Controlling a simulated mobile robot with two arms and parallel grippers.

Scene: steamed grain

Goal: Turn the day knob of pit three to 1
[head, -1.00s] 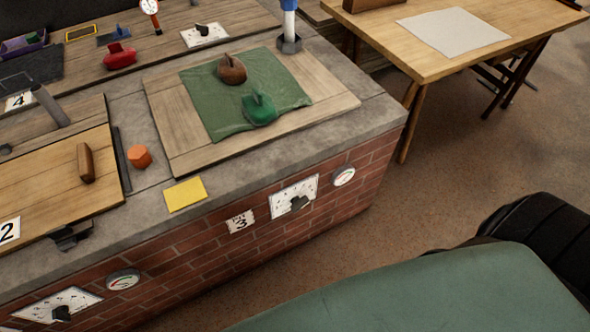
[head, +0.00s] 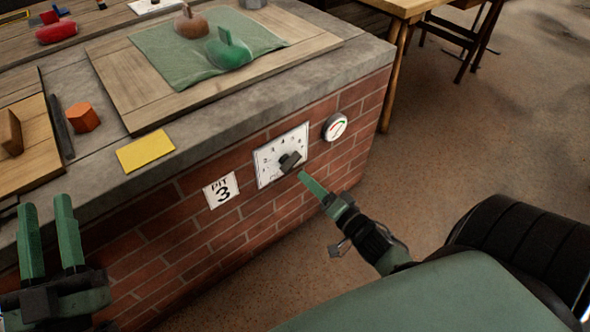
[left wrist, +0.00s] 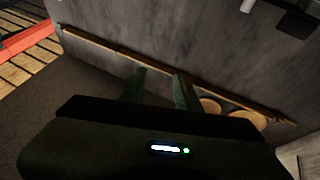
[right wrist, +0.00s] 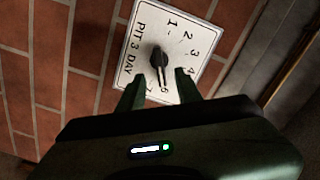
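The day knob of pit three (head: 289,161) is a dark knob on a white numbered dial plate (head: 264,178) on the brick wall. In the right wrist view the plate (right wrist: 133,42) reads "PIT 3 DAY", and the knob (right wrist: 157,60) has a pale line pointing down toward 6 and 7; exactly which, I cannot tell. My right gripper (head: 303,174) is open just in front of the dial; its fingertips (right wrist: 159,82) appear either side of the knob's lower end, with nothing gripped. My left gripper (head: 46,203) is open and empty at the lower left, away from the dial.
A "PIT 3" sign (head: 221,190) is left of the dial and a round gauge (head: 335,127) is right of it. The stone counter (head: 190,128) overhangs above, with a yellow card (head: 145,151) and an orange block (head: 83,117).

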